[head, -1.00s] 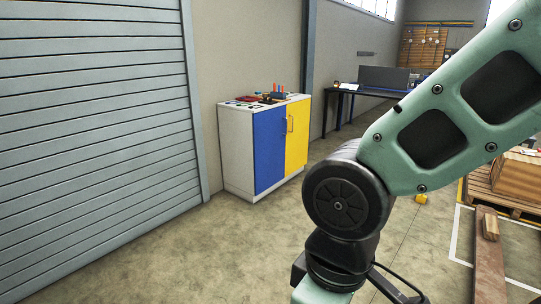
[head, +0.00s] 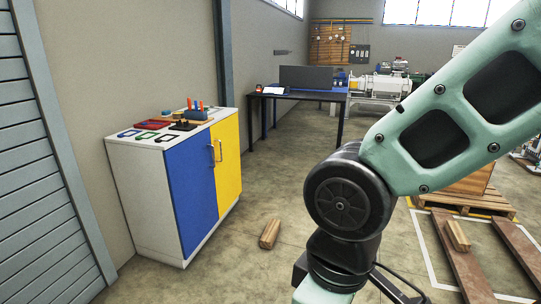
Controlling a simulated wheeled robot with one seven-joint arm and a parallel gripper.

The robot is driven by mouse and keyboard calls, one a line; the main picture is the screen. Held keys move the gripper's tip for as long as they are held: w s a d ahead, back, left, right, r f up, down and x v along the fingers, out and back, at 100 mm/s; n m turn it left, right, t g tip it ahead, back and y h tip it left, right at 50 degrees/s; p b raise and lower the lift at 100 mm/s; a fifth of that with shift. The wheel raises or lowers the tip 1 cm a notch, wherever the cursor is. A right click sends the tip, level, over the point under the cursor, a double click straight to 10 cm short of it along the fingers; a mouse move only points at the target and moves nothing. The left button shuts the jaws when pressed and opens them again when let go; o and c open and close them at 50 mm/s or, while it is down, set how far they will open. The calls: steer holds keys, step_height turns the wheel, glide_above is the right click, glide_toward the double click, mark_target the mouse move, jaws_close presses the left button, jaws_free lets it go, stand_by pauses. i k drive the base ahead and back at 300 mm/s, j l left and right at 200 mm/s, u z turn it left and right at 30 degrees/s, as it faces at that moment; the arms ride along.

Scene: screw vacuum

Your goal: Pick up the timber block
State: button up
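A timber block (head: 269,234) lies on the concrete floor in the head view, to the right of the blue and yellow cabinet and left of my arm. Another similar timber block (head: 458,236) rests on a brown beam on the floor at the right. The frames do not show which of the two is meant. My arm fills the right half of the view, but my gripper is out of the picture below. Both blocks are apart from the visible part of my arm.
The cabinet (head: 203,192) with tools on top stands at the left by the wall. Brown beams (head: 462,268) and a pallet (head: 477,203) are on the right. The floor between cabinet and arm is mostly clear.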

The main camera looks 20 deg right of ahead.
mark_target(459, 240)
steer(key=i+l+z, duration=0.2)
steer(key=i+z, duration=0.2)
steer(key=i, duration=0.2)
steer(key=i+z, duration=0.35)
steer(key=i, duration=0.25)
steer(key=i+z, duration=0.4)
steer(key=i, duration=0.2)
steer(key=i+z, duration=0.2)
steer(key=i, duration=0.3)
steer(key=i+z, duration=0.2)
steer(key=i, duration=0.3)
steer(key=i+j+z, duration=0.15)
steer(key=i, duration=0.35)
steer(key=i+j+z, duration=0.2)
steer(key=i, duration=0.3)
steer(key=i+z, duration=0.25)
steer(key=i+j+z, duration=0.25)
steer(key=i, duration=0.2)
